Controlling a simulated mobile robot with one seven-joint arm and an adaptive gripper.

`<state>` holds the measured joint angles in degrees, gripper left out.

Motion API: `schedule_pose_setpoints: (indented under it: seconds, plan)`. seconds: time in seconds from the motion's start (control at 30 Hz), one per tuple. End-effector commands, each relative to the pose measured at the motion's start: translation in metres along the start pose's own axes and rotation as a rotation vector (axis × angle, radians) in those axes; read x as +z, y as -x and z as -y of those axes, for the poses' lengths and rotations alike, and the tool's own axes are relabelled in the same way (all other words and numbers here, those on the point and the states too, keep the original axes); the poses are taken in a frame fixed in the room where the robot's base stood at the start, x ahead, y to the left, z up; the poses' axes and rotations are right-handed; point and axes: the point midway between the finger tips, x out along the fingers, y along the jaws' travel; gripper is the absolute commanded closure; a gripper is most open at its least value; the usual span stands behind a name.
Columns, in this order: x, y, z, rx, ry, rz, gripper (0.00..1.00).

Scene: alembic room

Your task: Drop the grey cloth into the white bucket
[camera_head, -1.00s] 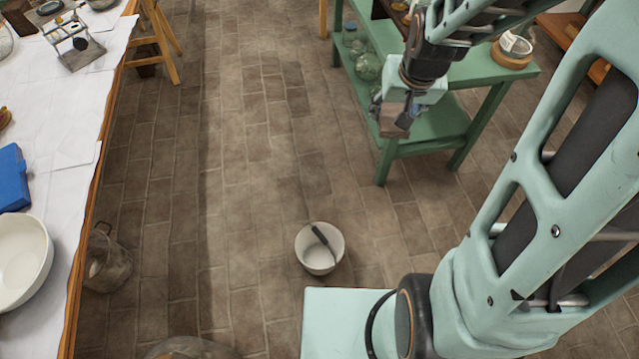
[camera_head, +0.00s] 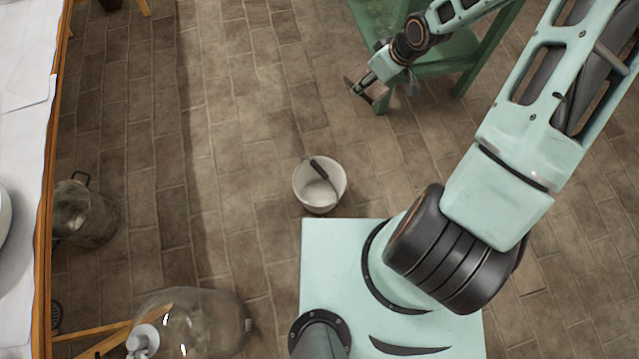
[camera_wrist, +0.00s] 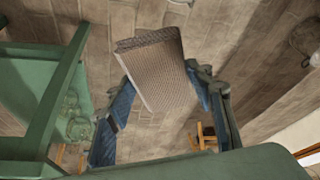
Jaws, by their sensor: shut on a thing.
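The white bucket (camera_head: 319,190) stands upright on the floor just in front of my base, with a dark grip on its handle across the opening. I see nothing inside it. My gripper (camera_head: 362,90) is above and to the right of the bucket in the head view, near the green shelf. In the wrist view it is shut on the grey cloth (camera_wrist: 155,70), a folded, woven grey-brown piece held between the two fingers. In the head view the cloth shows only as a small dark shape at the fingertips. The cloth is apart from the bucket.
A green shelf (camera_head: 443,65) stands at the upper right, close to my arm. A table with a white cover (camera_head: 25,130) runs along the left. Floor around the bucket is mostly clear.

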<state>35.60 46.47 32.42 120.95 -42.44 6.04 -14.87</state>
Motion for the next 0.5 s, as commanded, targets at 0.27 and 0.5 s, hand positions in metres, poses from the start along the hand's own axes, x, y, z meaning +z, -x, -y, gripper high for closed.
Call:
schedule_pose_setpoints:
  seconds: [0.27, 0.5]
  plan:
    - [0.048, -0.161, 0.053, -0.137, 0.310, 0.002, 0.71]
    - [0.074, -0.239, 0.101, -0.208, 0.507, 0.005, 0.71]
